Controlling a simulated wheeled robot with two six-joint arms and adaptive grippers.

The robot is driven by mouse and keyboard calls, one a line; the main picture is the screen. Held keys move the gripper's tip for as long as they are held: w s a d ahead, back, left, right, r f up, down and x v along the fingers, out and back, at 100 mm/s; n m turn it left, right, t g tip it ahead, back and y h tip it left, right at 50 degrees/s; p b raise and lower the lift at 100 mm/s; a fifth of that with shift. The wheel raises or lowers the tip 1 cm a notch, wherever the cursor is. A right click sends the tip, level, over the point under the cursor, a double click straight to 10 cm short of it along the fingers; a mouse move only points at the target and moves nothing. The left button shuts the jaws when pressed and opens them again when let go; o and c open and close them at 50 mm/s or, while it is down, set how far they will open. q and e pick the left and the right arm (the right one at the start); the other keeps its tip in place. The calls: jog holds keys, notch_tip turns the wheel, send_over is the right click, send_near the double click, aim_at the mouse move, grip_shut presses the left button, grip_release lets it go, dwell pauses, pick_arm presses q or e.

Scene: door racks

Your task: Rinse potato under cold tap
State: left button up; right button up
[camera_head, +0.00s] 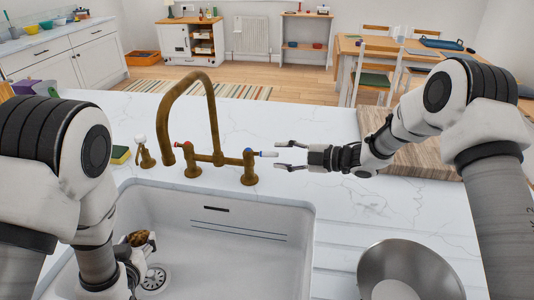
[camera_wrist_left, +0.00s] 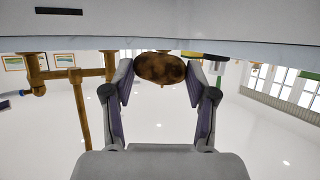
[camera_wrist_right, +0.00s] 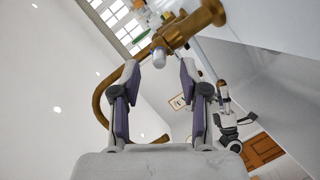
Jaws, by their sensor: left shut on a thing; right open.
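The brown potato (camera_head: 137,238) is held inside the white sink (camera_head: 250,213), near the drain and below the tap spout in the picture. My left gripper (camera_wrist_left: 160,75) is shut on the potato (camera_wrist_left: 160,68), its fingers on either side. My left arm partly hides it in the head view. The brass tap (camera_head: 215,125) has a red-marked handle (camera_head: 180,145) and a blue-marked handle (camera_head: 262,153) with a white tip. My right gripper (camera_head: 291,155) is open, its fingertips just right of the white tip. In the right wrist view that tip (camera_wrist_right: 158,57) lies between the fingertips. No water shows.
A metal bowl (camera_head: 400,275) stands right of the sink. A wooden board (camera_head: 415,160) lies under my right forearm. A soap pump (camera_head: 143,152) and a sponge (camera_head: 120,154) stand left of the tap. The white counter behind the tap is mostly clear.

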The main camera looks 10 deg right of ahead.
aim_at(263, 156)
jog(key=x, duration=0.5)
jog(key=shift+a+p, duration=0.1)
jog(key=shift+p, duration=0.2)
grip_shut()
jog(key=m+t+h+b, duration=0.1)
jog(key=s+m+t+b, duration=0.1)
jog(key=b, duration=0.1)
jog(key=shift+a+f+h, duration=0.2)
jog(key=shift+a+h, duration=0.05)
jog(key=shift+h, duration=0.15)
jog(key=shift+s+r+m+t+h+b, duration=0.15)
jog(key=shift+r+m+t+h+b, duration=0.15)
jog(key=shift+m+t+h, duration=0.2)
grip_release()
jog(key=shift+a, duration=0.1)
